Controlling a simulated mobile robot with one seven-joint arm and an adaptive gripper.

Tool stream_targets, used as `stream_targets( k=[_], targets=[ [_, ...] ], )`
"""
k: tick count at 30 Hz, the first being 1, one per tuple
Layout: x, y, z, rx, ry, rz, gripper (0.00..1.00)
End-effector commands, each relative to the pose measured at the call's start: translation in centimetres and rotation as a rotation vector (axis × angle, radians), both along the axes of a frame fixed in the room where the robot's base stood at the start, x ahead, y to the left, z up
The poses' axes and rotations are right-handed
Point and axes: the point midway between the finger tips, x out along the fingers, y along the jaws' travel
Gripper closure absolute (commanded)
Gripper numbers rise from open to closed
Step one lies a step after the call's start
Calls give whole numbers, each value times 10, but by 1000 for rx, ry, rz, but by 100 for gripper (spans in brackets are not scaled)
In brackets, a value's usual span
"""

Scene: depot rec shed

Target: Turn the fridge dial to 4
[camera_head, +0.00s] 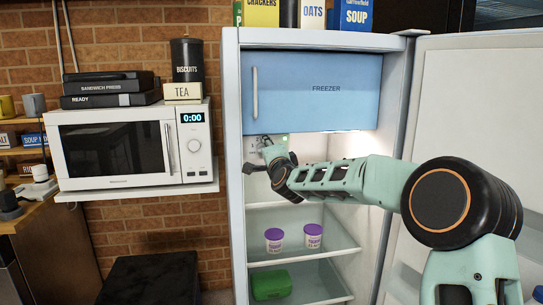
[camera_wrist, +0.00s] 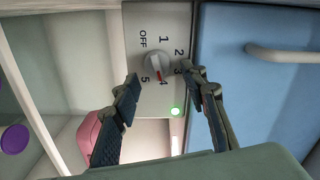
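The fridge (camera_head: 235,180) stands open, with the dial panel just under its freezer door. The dial's red pointer mark (camera_wrist: 159,76) points at or very near the 4. My gripper (camera_wrist: 163,78) is open, one finger on each side of the dial, with visible gaps and no clear contact. In the head view my gripper (camera_head: 266,152) is at the panel and mostly hides the dial.
The blue freezer door (camera_head: 320,90) is shut, with its handle at left. A green light (camera_wrist: 176,110) glows on the panel. Purple-lidded tubs (camera_head: 274,240) and a green box (camera_head: 270,284) are on the shelves below. The open fridge door (camera_head: 480,110) stands right; a microwave (camera_head: 130,150) is left.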

Motion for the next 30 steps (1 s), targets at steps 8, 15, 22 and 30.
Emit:
stream_targets(
  k=[8,15,22,30],
  targets=[
    [-38,-13,2,-2,-3,-3,60],
    [-78,-23,1,-3,-3,-2,60],
    [-102,-30,1,-1,-3,-1,60],
    [-110,-32,0,0,-1,-1,60]
  ],
)
